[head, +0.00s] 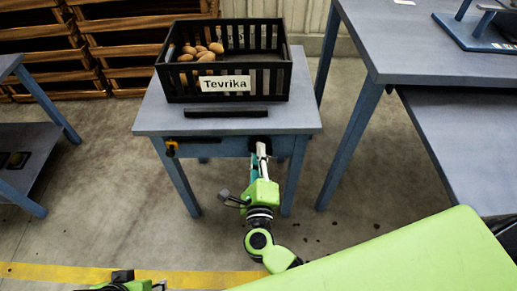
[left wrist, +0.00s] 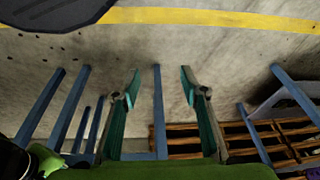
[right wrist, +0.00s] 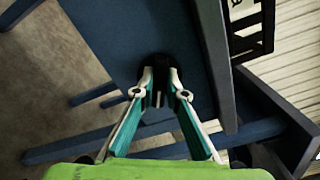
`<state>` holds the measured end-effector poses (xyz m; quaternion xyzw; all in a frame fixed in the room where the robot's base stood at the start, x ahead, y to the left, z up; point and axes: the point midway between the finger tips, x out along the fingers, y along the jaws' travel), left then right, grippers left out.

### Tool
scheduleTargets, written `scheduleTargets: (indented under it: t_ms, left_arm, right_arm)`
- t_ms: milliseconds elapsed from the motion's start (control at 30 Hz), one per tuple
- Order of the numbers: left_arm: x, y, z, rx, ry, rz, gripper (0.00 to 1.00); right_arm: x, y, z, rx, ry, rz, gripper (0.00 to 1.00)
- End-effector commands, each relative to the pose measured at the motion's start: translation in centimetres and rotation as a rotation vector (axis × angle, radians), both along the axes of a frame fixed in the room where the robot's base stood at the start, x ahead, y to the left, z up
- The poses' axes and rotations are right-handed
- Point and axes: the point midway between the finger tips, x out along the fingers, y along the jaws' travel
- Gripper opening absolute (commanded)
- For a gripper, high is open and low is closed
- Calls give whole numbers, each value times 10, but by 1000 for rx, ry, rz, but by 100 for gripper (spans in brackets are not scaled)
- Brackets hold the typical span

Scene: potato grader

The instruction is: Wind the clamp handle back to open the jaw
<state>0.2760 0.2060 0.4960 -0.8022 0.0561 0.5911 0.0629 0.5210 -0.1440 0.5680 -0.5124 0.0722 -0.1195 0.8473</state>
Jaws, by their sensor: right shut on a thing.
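A dark round part, which looks like the clamp handle (right wrist: 153,59), is at the front edge of the blue-grey table (head: 300,121). My right gripper (head: 262,148) reaches up to the table's front edge. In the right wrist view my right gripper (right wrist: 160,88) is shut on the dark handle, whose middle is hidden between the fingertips. The clamp's jaw cannot be made out. My left gripper (left wrist: 161,74) is open and empty over the floor, with its fingers well apart.
A black crate (head: 228,98) labelled Tevrika holds several potatoes on the table. A dark bar (head: 226,113) lies before it. A yellow and black item (head: 172,147) is at the table's front left. A larger table (head: 420,45) stands right.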

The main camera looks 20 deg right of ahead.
Motion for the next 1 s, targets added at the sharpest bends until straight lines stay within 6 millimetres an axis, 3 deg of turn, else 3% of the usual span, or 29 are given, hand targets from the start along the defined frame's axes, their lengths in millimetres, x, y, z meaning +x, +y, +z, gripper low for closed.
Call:
scheduleTargets:
  t_ms: [267, 600, 800, 1000]
  left_arm:
    - [3, -1, 22, -2, -11, -2, 40]
    - [17, -4, -54, -1, 31, -6, 40]
    - [17, -5, -82, 0, 43, -9, 40]
    - [16, -5, -96, 0, 49, -10, 40]
  right_arm:
    - [-1, 1, 0, -136, 45, 2, 0]
    - [-1, 2, -2, -310, 95, 3, 0]
    - [-1, 1, -4, -381, 115, 3, 0]
    - [-1, 2, -5, -418, 126, 3, 0]
